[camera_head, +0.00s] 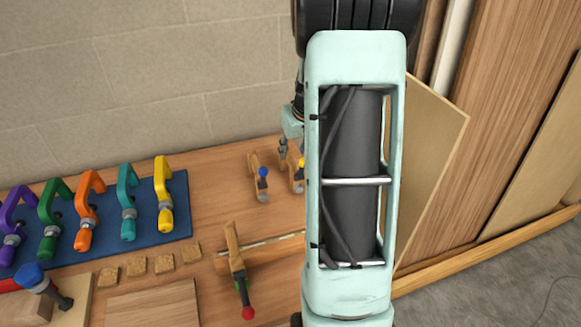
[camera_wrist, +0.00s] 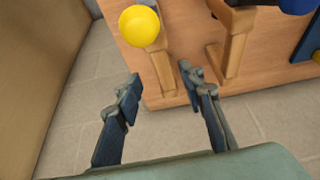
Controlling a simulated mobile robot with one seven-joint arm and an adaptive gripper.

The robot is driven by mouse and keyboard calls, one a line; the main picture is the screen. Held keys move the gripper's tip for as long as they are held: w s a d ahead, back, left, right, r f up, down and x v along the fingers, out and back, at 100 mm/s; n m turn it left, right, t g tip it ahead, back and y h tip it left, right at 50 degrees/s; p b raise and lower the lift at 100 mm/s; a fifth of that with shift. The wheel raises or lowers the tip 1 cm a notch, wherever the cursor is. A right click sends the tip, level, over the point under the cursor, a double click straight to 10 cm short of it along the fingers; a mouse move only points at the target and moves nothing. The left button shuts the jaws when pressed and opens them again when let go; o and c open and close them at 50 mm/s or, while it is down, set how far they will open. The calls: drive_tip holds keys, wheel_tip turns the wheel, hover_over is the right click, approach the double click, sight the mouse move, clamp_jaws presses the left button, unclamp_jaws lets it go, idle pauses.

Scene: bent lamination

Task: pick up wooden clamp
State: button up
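Several wooden clamps show. One with a yellow ball end (camera_wrist: 140,26) has its wooden arm (camera_wrist: 162,68) near the table edge in the wrist view; in the head view it is mostly hidden behind my arm. A second wooden clamp (camera_wrist: 237,45) stands to its right, and its blue ball shows in the head view (camera_head: 263,172). A third wooden clamp (camera_head: 235,255) with a red ball end lies nearer the front. My gripper (camera_wrist: 160,74) is open and empty, fingers apart. In the wrist view its fingertips appear either side of the yellow-ended clamp's lower part; contact cannot be told.
A blue mat (camera_head: 181,190) at left carries several coloured clamps. Small wooden blocks (camera_head: 163,263) and a board (camera_head: 150,308) lie in front. Leaning wooden panels (camera_head: 440,140) stand right of the table. A block wall (camera_head: 140,80) closes the back.

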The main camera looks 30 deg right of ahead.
sight(291, 157)
drive_tip(key=x, duration=0.4)
drive_tip(key=shift+w+a+f+p, duration=0.15)
drive_tip(key=shift+f+p, duration=0.25)
clamp_jaws()
